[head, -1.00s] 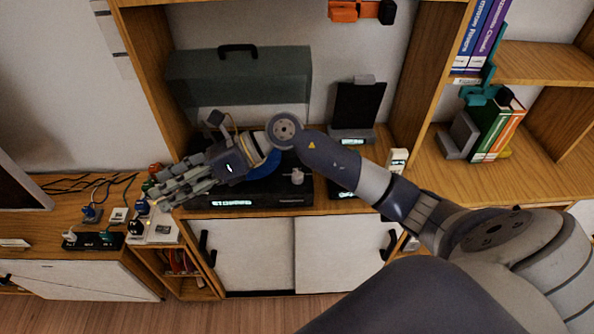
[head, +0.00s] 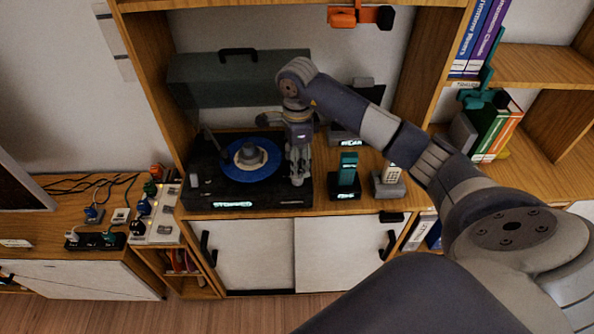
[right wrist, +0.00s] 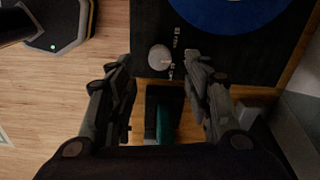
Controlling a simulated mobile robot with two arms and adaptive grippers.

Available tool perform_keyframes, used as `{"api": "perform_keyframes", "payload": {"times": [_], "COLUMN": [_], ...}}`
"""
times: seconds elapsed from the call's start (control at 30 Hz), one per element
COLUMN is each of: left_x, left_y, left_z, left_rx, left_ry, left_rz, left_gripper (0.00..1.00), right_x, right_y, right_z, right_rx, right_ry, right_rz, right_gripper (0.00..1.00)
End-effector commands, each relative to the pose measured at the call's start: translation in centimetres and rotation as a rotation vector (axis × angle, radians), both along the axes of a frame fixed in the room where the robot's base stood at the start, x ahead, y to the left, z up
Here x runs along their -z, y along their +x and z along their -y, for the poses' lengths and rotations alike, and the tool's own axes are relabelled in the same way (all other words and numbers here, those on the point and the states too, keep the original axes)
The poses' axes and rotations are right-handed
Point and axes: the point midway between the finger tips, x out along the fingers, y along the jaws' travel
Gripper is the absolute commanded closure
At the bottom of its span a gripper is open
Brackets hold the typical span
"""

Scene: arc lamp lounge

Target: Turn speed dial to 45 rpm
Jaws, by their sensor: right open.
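The black turntable (head: 205,185) sits on the wooden shelf with a blue record (head: 238,174) on its platter. A lit display on its front edge reads "STOPPED" (head: 232,204). In the right wrist view the round grey speed dial (right wrist: 160,57) is on the turntable's black top, with small white markings beside it too small to read. My right gripper (head: 300,178) hangs over the right end of the turntable, pointing down. In the right wrist view its two fingers (right wrist: 163,85) are apart, with the dial between and just beyond the tips. The dial is hidden behind the gripper in the head view.
Right of the turntable stand a teal handset in a black dock (head: 346,182) and a white handset on a grey base (head: 390,178). The turntable's raised grey lid (head: 240,80) is behind. A power strip (head: 158,225) and cables lie to the left.

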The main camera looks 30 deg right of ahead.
Motion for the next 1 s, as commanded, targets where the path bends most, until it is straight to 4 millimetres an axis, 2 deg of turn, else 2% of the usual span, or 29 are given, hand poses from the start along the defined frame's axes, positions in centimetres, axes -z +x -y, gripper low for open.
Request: {"api": "perform_keyframes", "payload": {"times": [0.1,0.3,0.43,0.7,0.9,1.0], "left_x": [-0.8,-1.3,-1.4,-1.3,-1.3,-1.4], "left_y": [0.0,0.0,0.0,0.0,0.0,0.1], "left_z": [0.0,0.1,0.1,0.1,0.1,0.1], "left_rx": [0.001,0.002,0.002,0.002,0.002,0.002], "left_ry": [0.0,-0.001,-0.001,-0.001,-0.001,-0.001], "left_rz": [0.0,0.0,0.001,0.001,0.001,0.001], "left_gripper": [0.6,0.6,0.6,0.6,0.6,0.6], "right_x": [2.1,4.7,5.4,5.6,5.5,5.5], "right_y": [-0.1,0.1,0.1,0.1,0.1,0.1], "right_z": [-0.1,-0.1,0.0,0.0,0.0,0.0], "right_rx": [0.0,0.0,0.0,-0.001,-0.001,-0.001], "right_ry": [0.004,0.004,0.003,0.002,0.002,0.002], "right_rz": [-0.005,-0.001,0.001,0.002,0.002,0.002], "right_gripper": [0.54,0.54,0.54,0.54,0.99,0.99]}}
